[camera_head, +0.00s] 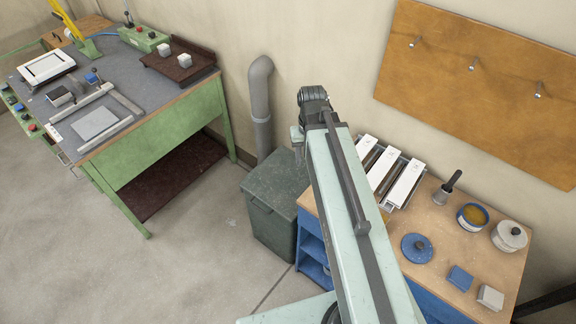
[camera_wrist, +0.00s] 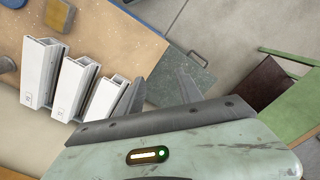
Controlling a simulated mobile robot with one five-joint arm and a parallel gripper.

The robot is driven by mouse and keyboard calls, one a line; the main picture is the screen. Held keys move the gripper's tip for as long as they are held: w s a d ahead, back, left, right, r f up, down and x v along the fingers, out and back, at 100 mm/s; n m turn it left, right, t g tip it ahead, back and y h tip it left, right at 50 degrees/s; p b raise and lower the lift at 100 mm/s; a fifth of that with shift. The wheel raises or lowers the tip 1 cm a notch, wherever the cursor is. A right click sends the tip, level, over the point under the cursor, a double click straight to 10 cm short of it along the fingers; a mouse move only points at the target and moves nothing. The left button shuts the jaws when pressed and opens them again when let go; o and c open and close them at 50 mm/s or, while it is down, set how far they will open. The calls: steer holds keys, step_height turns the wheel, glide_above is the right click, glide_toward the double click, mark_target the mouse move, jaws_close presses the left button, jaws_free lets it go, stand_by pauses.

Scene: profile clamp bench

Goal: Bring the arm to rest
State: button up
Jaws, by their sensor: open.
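My arm reaches up and away across the middle of the head view, over the front left of the wooden-topped bench (camera_head: 449,232). Its far end is above the grey-green bin, and my gripper is mostly hidden behind the arm there. In the wrist view my gripper (camera_wrist: 160,80) shows two grey fingers spread apart with nothing between them. The bin (camera_wrist: 182,78) shows behind the fingers. The white profiles (camera_wrist: 72,88) lie to the left of the left finger in that view.
The bench holds a rack of white profiles (camera_head: 404,184), a blue lid (camera_head: 417,247), an open tin (camera_head: 472,217) and small blocks. The bin (camera_head: 270,215) stands beside it. A green workbench (camera_head: 160,140) is at left. Bare floor (camera_head: 190,260) lies between. A pegboard (camera_head: 485,75) hangs behind.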

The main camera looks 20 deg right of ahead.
steer(key=s+a+n, duration=0.1)
steer(key=a, duration=0.7)
steer(key=shift+s+n, duration=0.3)
steer(key=shift+s, duration=0.1)
step_height(320, 180, down, 11)
steer(key=b, duration=1.1)
steer(key=shift+d, duration=0.15)
steer(key=shift+c, duration=0.7)
